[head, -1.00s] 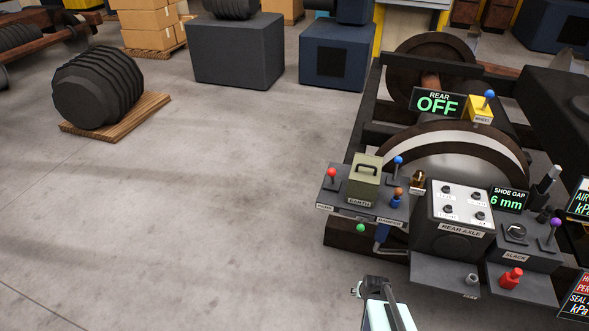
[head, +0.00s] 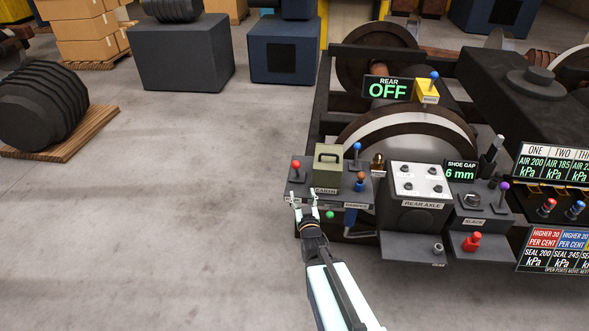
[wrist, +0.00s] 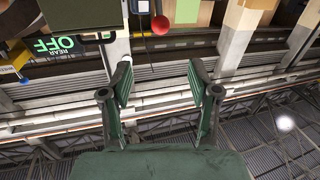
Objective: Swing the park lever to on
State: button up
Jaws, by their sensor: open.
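A lever with a red ball knob (head: 296,165) stands upright at the left end of the dark control shelf, left of a green-grey box labelled EARTH (head: 327,168). Its label plate is too small to read surely. The red knob also shows at the top of the wrist view (wrist: 160,25), above and beyond the fingers. My gripper (head: 303,198) is open and empty, just in front of and slightly below that shelf end, apart from the knob. In the wrist view, my gripper's (wrist: 160,82) two green fingers are spread with nothing between them.
Blue-knob (head: 357,147) and orange-knob (head: 361,177) levers stand right of the EARTH box, and a green knob (head: 329,215) sits below. The REAR AXLE box (head: 418,190) is further right. A display (head: 387,88) reads REAR OFF.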

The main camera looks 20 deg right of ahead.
aim_at(296, 168)
jog(key=b+x, duration=0.2)
jog(key=x, duration=1.4)
jog(key=shift+w+d, duration=0.1)
jog(key=shift+w, duration=0.15)
grip_shut()
